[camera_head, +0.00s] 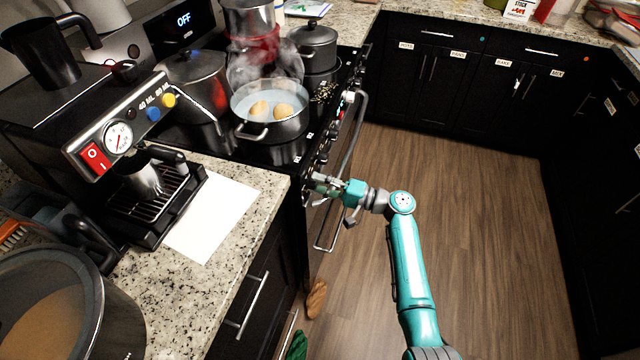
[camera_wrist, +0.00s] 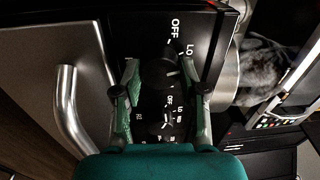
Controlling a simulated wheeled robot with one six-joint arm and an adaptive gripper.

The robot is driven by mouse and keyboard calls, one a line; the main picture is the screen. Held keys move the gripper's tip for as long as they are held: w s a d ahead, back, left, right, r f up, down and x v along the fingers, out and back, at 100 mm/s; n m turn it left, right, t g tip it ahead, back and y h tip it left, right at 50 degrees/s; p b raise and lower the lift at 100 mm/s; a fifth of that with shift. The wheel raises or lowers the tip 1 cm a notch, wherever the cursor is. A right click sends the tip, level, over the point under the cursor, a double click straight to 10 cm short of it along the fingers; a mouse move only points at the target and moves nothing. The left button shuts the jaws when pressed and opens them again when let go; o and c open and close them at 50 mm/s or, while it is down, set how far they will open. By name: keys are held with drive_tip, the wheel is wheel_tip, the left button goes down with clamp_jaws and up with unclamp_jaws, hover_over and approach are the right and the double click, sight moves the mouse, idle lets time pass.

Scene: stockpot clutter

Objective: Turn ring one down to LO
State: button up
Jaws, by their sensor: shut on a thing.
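My gripper (camera_head: 325,185) is at the near end of the stove's front control panel. In the wrist view, my gripper's two fingers (camera_wrist: 167,78) stand on either side of a dark round knob (camera_wrist: 158,72) and are shut on it. White OFF and LO marks show on the panel just beyond this knob. The exact setting of its pointer is hard to make out. In the head view the knob is hidden by my gripper. The R1 label (camera_head: 297,160) is on the stove's near corner.
A second knob (camera_wrist: 168,130) sits close beside the held one. A steaming pot with two eggs (camera_head: 270,112) stands on the stove. The oven handle (camera_head: 350,145) sticks out below the knobs. A white sheet (camera_head: 212,215) lies on the counter. The wooden floor is clear to the right.

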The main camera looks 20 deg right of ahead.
drive_tip(key=shift+n, duration=0.7)
drive_tip(key=o, duration=1.1)
drive_tip(key=shift+o, duration=0.2)
drive_tip(key=shift+d, duration=0.1)
drive_tip(key=r+v, duration=0.1)
drive_tip(key=v, duration=1)
drive_tip(key=shift+s+d+f, duration=0.2)
drive_tip(key=shift+d+f, duration=0.2)
drive_tip(key=shift+f, duration=0.15)
